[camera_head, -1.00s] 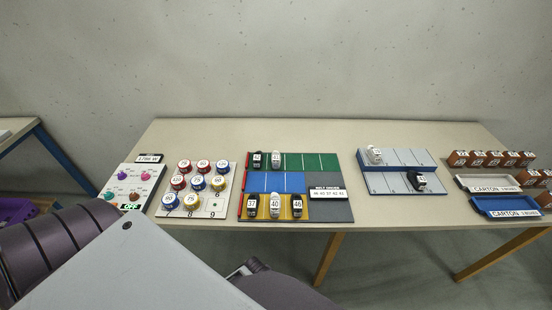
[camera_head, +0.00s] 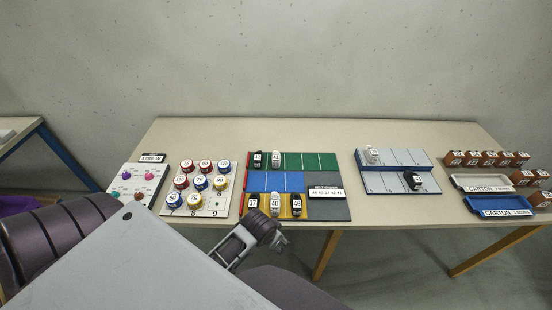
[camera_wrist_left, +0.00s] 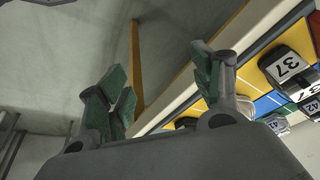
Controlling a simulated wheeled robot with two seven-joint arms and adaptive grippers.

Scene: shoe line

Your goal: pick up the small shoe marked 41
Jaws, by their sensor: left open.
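The shoe I take for 41 is the small white shoe (camera_head: 276,158) on the green lane at the back left of the board; its number is barely legible in the head view. In the left wrist view a white shoe (camera_wrist_left: 275,123) has a tag that seems to read 41. A black shoe (camera_head: 257,159) stands just left of it in the head view. My left gripper (camera_head: 264,232) is at the table's front edge, in front of the yellow lane and well short of the white shoe. Its fingers (camera_wrist_left: 165,88) are apart and empty in the wrist view.
Shoes 37 (camera_head: 252,203), 40 (camera_head: 274,205) and 46 (camera_head: 296,204) stand on the yellow lane, between my gripper and the green lane. A dark sign (camera_head: 326,193) lies to their right. Right of the board is a grey-blue rack (camera_head: 392,184) with two shoes. The blue lane is empty.

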